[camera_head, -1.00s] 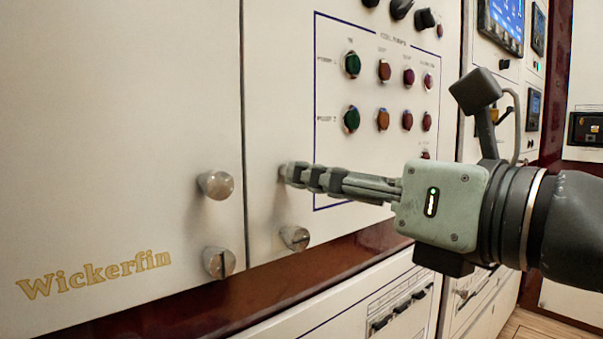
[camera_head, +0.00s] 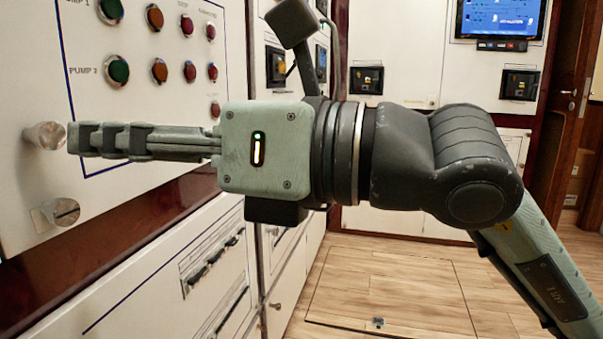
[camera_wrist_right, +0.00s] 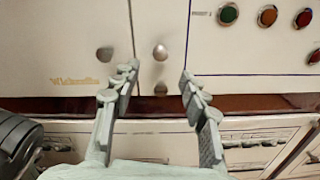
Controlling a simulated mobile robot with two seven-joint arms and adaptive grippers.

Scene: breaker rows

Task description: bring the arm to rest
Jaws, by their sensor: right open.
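My right gripper (camera_head: 75,139) reaches in from the right in the head view, its fingers pointing left at the white panel. In the right wrist view the same gripper (camera_wrist_right: 158,72) has its two fingers spread apart with nothing between them. A round metal knob (camera_head: 46,136) on the panel lies just beyond the fingertips; it also shows in the right wrist view (camera_wrist_right: 160,52), framed between the fingers and apart from them. My right arm (camera_head: 450,165) is stretched out behind the gripper. My left gripper is not in view.
The white panel (camera_head: 30,90) has several coloured buttons, including a green one (camera_head: 117,71). A slotted latch (camera_head: 62,211) sits below the knob. Lower cabinets (camera_head: 160,275) run along the left. The wooden floor (camera_head: 385,290) is clear. A wall screen (camera_head: 500,18) hangs at the back.

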